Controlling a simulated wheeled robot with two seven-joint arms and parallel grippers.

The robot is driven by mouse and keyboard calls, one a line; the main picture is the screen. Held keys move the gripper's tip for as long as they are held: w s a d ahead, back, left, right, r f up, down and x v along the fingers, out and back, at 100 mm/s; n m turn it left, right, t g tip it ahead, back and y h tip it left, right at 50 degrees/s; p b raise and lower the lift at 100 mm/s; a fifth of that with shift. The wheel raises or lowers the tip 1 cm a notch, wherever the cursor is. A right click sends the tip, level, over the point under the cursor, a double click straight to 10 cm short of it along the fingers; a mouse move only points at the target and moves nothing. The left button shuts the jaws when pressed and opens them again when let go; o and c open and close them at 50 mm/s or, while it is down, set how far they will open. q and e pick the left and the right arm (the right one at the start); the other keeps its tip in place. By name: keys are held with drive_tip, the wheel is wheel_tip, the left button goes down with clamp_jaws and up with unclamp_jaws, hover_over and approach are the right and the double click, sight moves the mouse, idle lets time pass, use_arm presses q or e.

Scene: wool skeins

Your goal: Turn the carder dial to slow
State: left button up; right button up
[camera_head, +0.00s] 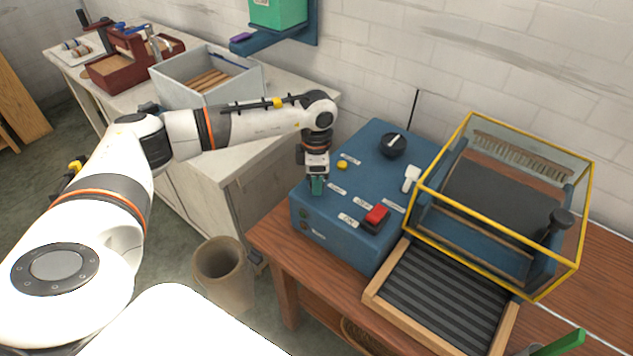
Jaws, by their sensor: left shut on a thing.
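The blue carder control box (345,240) stands on the brown wooden bench. A black round dial (393,146) with a white pointer sits at the back of its top; I cannot read its setting. My left gripper (317,186) points down over the box's left part, in front and to the left of the dial and apart from it. It is shut on a small teal piece (317,187); whether this is fixed to the box I cannot tell. A yellow button (342,165), a red switch (376,215) and a white lever (411,177) are also on top. My right gripper is out of view.
A yellow-framed clear guard (502,272) covers the carder drum at right, with a ridged black feed tray (440,296) in front. A pale bench with a grey bin (180,92) stands behind my left arm. A basket (222,272) is on the floor.

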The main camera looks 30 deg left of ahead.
use_arm(q)
drive_tip(key=n+b, duration=0.1)
drive_tip(key=n, duration=0.4)
drive_tip(key=shift+n+b, duration=0.3)
drive_tip(key=shift+b, duration=0.05)
drive_tip(key=n+b, duration=0.1)
drive_tip(key=n, duration=0.3)
drive_tip(key=shift+r, duration=0.1)
drive_tip(key=shift+w+n, duration=0.1)
drive_tip(key=shift+n, duration=0.2)
drive_tip(key=o, duration=1)
wheel_tip(320, 180, up, 12)
drive_tip(key=b, duration=0.2)
